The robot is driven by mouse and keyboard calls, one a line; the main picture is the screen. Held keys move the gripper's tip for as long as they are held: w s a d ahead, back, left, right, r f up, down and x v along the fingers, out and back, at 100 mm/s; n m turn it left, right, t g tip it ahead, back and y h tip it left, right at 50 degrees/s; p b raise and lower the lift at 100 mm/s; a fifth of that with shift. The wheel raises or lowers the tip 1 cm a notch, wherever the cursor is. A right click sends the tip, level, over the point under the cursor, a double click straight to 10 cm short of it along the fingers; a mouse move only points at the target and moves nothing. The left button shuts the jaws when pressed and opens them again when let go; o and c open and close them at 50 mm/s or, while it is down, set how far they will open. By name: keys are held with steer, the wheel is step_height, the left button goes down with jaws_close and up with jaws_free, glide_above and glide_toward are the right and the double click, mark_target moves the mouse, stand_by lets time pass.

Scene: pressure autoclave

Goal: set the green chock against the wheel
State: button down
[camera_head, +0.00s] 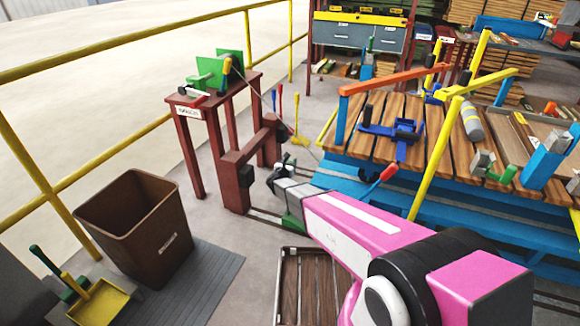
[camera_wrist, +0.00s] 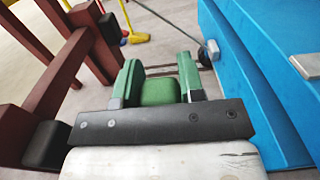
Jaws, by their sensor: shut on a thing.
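The green chock (camera_wrist: 160,92) sits between the two fingers of my gripper (camera_wrist: 160,80) in the wrist view. My gripper is shut on it, and the fingers beside it are green too. In the head view, my gripper points down low between the dark red frame and the blue cart (camera_head: 345,178), and green (camera_head: 292,222) shows at its end. In the wrist view, a small dark round part (camera_wrist: 206,57) at the cart's far lower edge may be the wheel; I cannot tell for sure. The chock is apart from it. The chock's underside is hidden.
The dark red frame (camera_wrist: 75,60) with black pads stands left of my gripper. The cart's blue side (camera_wrist: 245,85) is close on the right. A floor rail (camera_wrist: 150,70) runs ahead between them. A wooden slatted crate (camera_head: 310,285) and a brown bin (camera_head: 140,230) stand nearer.

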steer(key=shift+f, duration=1)
steer(key=c, duration=0.7)
jaws_free()
steer(key=shift+f, duration=0.2)
steer(key=shift+c, duration=0.2)
